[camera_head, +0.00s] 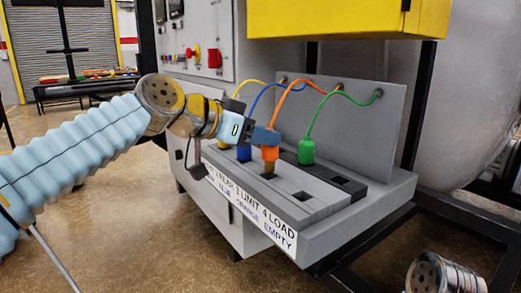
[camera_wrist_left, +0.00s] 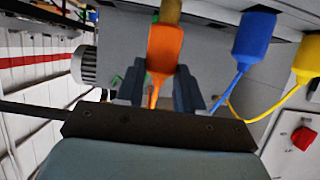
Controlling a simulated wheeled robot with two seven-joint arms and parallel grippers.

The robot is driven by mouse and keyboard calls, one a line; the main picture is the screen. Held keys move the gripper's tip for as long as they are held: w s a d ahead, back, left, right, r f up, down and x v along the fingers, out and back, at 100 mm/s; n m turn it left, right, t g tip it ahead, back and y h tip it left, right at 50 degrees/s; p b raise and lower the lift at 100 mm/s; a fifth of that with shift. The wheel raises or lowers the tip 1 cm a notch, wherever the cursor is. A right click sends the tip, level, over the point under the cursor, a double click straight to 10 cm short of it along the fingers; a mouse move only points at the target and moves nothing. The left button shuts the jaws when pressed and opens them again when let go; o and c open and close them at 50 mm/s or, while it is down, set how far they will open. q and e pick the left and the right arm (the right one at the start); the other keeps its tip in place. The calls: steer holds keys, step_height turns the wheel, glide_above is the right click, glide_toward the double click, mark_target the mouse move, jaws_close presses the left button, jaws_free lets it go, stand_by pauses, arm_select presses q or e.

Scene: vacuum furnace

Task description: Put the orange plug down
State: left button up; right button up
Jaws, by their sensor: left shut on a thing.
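My left gripper (camera_head: 266,138) is shut on the orange plug (camera_head: 270,154), whose orange cord loops up to the back plate. The plug is upright, its brown tip showing below the body, over the grey socket block (camera_head: 320,204). A dark square opening (camera_head: 269,176) shows close by the tip; I cannot tell whether they touch. Another opening (camera_head: 302,196) is empty. In the left wrist view the orange plug (camera_wrist_left: 164,48) is between the two fingers (camera_wrist_left: 160,90), its bare tip at the top edge.
The green plug (camera_head: 306,152) stands on the darker strip behind. The blue plug (camera_head: 244,153) and yellow plug (camera_head: 223,143) are left of the orange one, close to my gripper. A printed label (camera_head: 250,208) runs along the block's front. A grey back plate (camera_head: 385,125) anchors the cords.

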mark_target(263, 151)
arm_select(q)
steer(key=shift+f, duration=1.4)
steer(key=shift+s+f+b, duration=0.1)
steer(key=shift+b, duration=0.2)
steer(key=shift+f, duration=0.25)
steer(key=o, duration=1)
steer(key=shift+r, duration=0.1)
steer(key=shift+r, duration=0.35)
steer(key=v, duration=1.2)
steer(key=shift+a+f+b, duration=0.1)
steer(key=shift+f+b, duration=0.05)
steer(key=shift+b, duration=0.25)
